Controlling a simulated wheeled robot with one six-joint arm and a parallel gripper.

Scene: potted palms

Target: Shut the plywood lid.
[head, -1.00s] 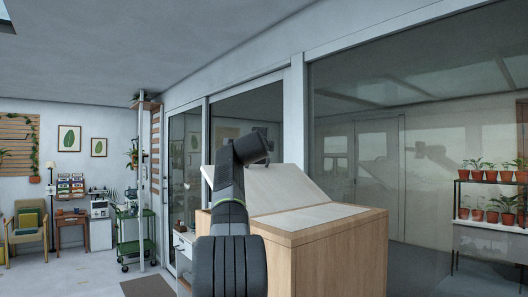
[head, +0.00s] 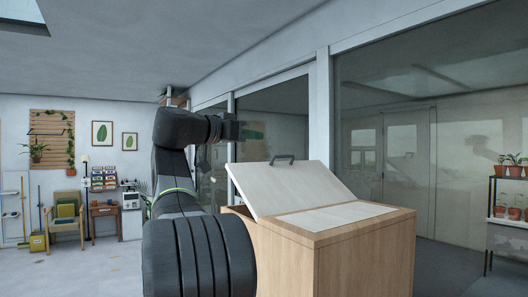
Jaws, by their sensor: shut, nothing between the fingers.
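The plywood lid (head: 292,190) is a pale flat board standing open at a slant on a wooden box (head: 350,255). Its lower edge meets the pale fixed top panel (head: 335,217), and its raised edge carries a dark handle (head: 283,158). My gripper (head: 238,130) is up and to the left of the handle in the picture, apart from the lid. It is small and dark against the glass, and shut with nothing in it. My arm hides the left side of the box, and the box's inside is not visible.
Glass panels (head: 385,160) stand behind the box. A rack with potted plants (head: 508,205) is at the right edge. A chair (head: 66,222) and a small desk (head: 104,212) stand far left, with open floor (head: 90,270) before them.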

